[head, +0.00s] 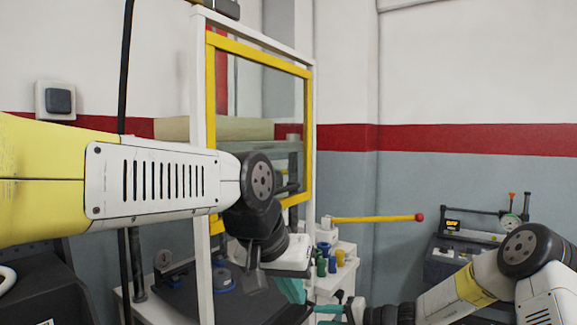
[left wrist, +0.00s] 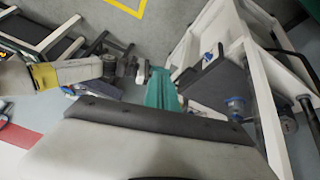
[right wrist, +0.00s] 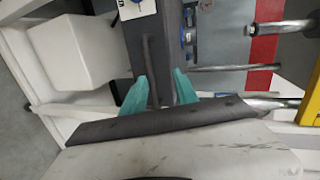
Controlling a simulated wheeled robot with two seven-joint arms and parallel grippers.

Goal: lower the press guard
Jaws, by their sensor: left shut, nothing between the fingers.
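The press guard (head: 308,130) is a clear panel in a yellow frame, set in a tall white frame (head: 202,110) in the head view. Its lower edge is above the dark press bed (head: 245,300), with a gap between them. My left arm crosses in front of the guard and hides part of it. My left gripper (head: 293,289) is below the guard's lower edge; its teal fingers (left wrist: 161,88) are together and empty in the left wrist view. My right gripper (head: 328,311) is low beside the bed; its fingers (right wrist: 160,92) are apart, with a dark bar visible between them.
A yellow lever (head: 375,219) with a red ball end sticks out right of the press. Small blue, green and yellow parts (head: 327,258) stand on a white stand. A grey bench device (head: 460,245) is at the right. A switch (head: 55,100) is on the wall.

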